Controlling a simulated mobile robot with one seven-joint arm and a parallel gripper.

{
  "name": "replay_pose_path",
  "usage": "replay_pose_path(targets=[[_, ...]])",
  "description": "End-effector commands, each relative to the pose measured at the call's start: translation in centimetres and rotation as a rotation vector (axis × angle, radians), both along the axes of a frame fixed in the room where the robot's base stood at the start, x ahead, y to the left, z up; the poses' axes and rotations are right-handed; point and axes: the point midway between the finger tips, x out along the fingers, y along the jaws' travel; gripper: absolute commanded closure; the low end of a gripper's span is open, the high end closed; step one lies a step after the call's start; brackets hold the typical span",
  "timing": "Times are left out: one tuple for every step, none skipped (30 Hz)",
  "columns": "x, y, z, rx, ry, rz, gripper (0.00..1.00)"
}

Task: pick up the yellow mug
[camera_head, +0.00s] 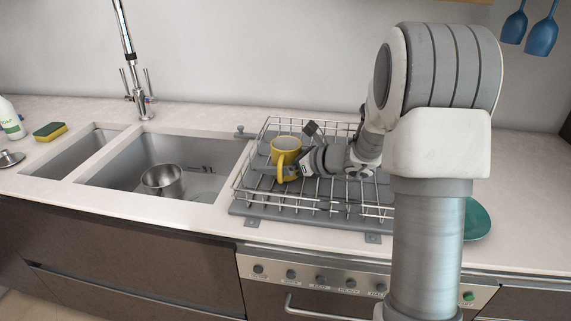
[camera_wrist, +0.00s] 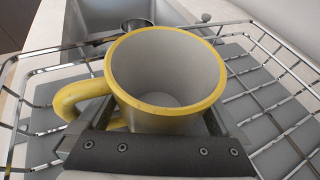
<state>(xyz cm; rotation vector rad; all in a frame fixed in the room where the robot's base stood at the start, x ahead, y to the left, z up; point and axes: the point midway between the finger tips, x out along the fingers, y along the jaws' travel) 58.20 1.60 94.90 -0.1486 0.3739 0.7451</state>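The yellow mug (camera_head: 286,144) stands upright in the wire dish rack in the head view, its handle toward the front. In the wrist view the mug (camera_wrist: 166,76) fills the middle, with its grey inside and yellow rim showing and its handle at the left. My gripper (camera_head: 290,170) reaches in from the right at the mug. In the wrist view the fingers of my gripper (camera_wrist: 160,122) are spread wide, one on each side of the mug, the left one by the handle. The fingertips are hidden behind the mug and handle, so contact does not show clearly.
The wire dish rack (camera_head: 258,206) surrounds the mug with raised rails. A sink with a metal pot (camera_head: 162,180) lies to the left. A yellow-green sponge (camera_head: 50,131) and a soap bottle (camera_head: 11,118) stand at the far left. A green plate (camera_head: 477,220) is at the right.

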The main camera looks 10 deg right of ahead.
Motion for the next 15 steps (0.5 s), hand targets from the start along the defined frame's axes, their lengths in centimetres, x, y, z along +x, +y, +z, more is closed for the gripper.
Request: replay_pose_path(targets=[[-0.01,-0.01,0.01,0.000,0.000,0.000,0.09],[-0.01,-0.01,0.01,0.000,0.000,0.000,0.14],[-0.02,-0.01,0.02,0.000,0.000,0.000,0.22],[-0.02,-0.01,0.02,0.000,0.000,0.000,0.27],[-0.02,-0.02,0.02,0.000,0.000,0.000,0.32],[-0.03,-0.03,0.02,0.000,0.000,0.000,0.40],[-0.02,-0.02,0.02,0.000,0.000,0.000,0.45],[-0.03,-0.02,0.02,0.000,0.000,0.000,0.50],[-0.02,-0.02,0.02,0.000,0.000,0.000,0.58],[-0.02,-0.02,0.02,0.000,0.000,0.000,0.63],[-0.03,-0.03,0.03,0.000,0.000,0.000,0.68],[-0.03,-0.03,0.03,0.000,0.000,0.000,0.76],[-0.03,-0.03,0.03,0.000,0.000,0.000,0.81],[-0.03,-0.03,0.03,0.000,0.000,0.000,0.86],[-0.03,-0.03,0.03,0.000,0.000,0.000,0.94]])
